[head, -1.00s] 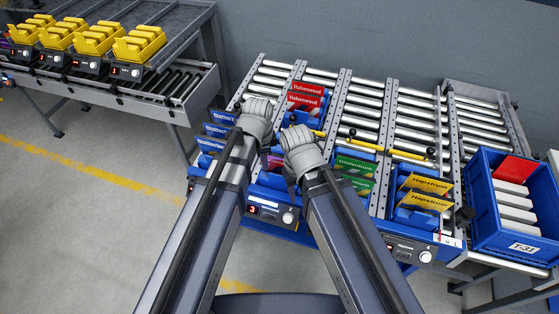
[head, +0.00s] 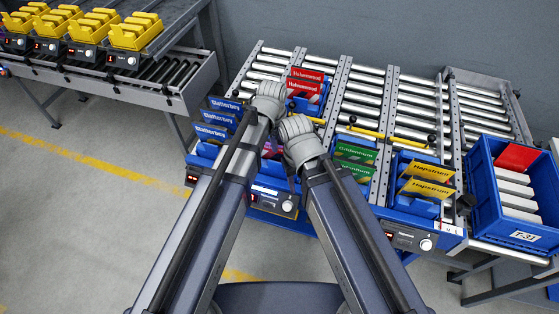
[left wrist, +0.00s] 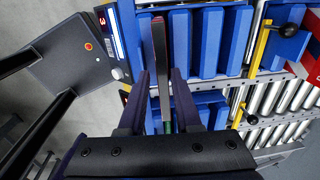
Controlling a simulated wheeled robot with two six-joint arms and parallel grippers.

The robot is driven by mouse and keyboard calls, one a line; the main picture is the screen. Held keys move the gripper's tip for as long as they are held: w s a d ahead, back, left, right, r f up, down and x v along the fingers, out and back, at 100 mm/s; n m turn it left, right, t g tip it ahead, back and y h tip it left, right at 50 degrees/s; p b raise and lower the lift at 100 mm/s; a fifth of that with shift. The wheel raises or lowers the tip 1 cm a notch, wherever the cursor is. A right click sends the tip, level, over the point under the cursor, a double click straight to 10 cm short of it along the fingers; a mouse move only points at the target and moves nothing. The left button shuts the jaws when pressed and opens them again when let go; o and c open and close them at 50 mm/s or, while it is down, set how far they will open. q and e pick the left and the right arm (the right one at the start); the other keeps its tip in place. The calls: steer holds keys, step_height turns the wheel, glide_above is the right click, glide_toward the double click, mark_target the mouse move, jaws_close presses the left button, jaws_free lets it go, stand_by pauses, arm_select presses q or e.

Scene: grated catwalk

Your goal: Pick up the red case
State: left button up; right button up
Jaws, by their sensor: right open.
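Two red "Halmewood" cards (head: 305,76) stand in a blue bin at the back of the roller table. A plain red flat thing (head: 516,156) sits in the blue tote at the right. I cannot tell which of these is the case. My left gripper (head: 268,98) is to the left of the red cards and a little nearer me. In the left wrist view its fingers (left wrist: 162,90) stand apart, with a thin upright reddish-brown edge (left wrist: 160,45) between them and gaps beside it. My right gripper (head: 296,130) is open, lower and beside it; its fingertips are hard to see.
Blue "Slatterbey" cards (head: 213,118) stand left, green cards (head: 356,152) and yellow "Hapstrum" cards (head: 428,180) right. The blue tote (head: 480,190) stands on the right edge. Yellow bins (head: 137,32) fill a separate conveyor back left. Bare rollers (head: 410,105) lie behind.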

mark_target(279, 155)
arm_select(q)
steer(key=shift+w+d+f+b, duration=0.1)
steer(key=shift+w+f+b, duration=0.05)
steer(key=shift+f+b, duration=0.7)
steer(key=shift+w+f+b, duration=0.1)
steer(key=shift+f+b, duration=0.45)
steer(key=shift+f, duration=0.55)
steer(key=f+b, duration=0.3)
steer(key=w+f+b, duration=0.1)
steer(key=f+b, duration=0.1)
steer(key=shift+d+f, duration=0.1)
steer(key=shift+d, duration=0.25)
steer(key=shift+s, duration=0.1)
steer(key=shift+c, duration=0.4)
jaws_close()
